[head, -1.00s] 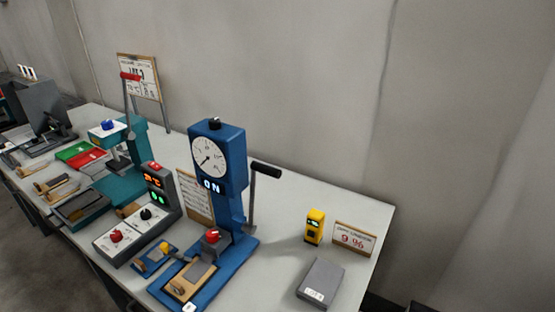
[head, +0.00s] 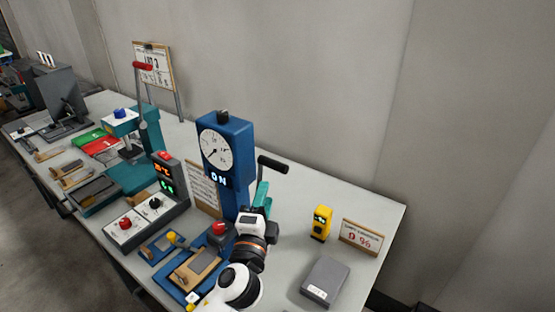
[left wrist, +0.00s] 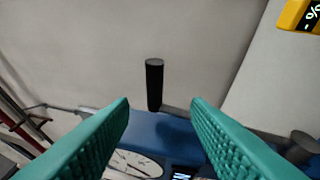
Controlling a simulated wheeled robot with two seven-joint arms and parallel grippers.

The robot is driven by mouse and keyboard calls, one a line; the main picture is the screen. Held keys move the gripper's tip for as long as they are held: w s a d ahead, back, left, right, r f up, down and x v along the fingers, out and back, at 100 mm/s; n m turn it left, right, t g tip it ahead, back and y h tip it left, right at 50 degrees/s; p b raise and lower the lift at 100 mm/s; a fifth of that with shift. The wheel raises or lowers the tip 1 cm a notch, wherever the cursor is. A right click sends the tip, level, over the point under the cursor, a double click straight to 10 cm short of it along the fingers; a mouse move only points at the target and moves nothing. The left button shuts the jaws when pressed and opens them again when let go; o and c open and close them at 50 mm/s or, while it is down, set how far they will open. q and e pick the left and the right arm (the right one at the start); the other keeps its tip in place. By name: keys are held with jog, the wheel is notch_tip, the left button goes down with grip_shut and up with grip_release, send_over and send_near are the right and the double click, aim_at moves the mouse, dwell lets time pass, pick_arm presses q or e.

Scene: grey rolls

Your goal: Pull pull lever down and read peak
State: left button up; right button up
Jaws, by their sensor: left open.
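The blue tester (head: 233,135) stands upright on the bench. It has a round white dial (head: 215,149) and a lit display reading "ON". The pull lever's black grip (head: 272,164) sticks out to the tester's right, in the raised position. My left gripper (head: 263,188) is just below the grip in the head view. In the left wrist view its green fingers (left wrist: 161,101) are spread and empty. The black grip (left wrist: 154,84) shows in the gap between them; whether it touches either finger I cannot tell. My arm hides the lever's lower part.
A yellow meter (head: 320,223), a small sign (head: 361,238) and a grey box (head: 325,281) stand to the right. A control box with a red knob (head: 127,224) and a teal press (head: 137,176) stand to the left. The wall is close behind.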

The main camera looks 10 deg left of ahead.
aim_at(274, 169)
pick_arm(q)
jog(key=w+r+p, duration=0.2)
jog(key=w, duration=0.9)
jog(key=shift+w+r, duration=0.3)
jog(key=shift+w, duration=0.1)
grip_shut()
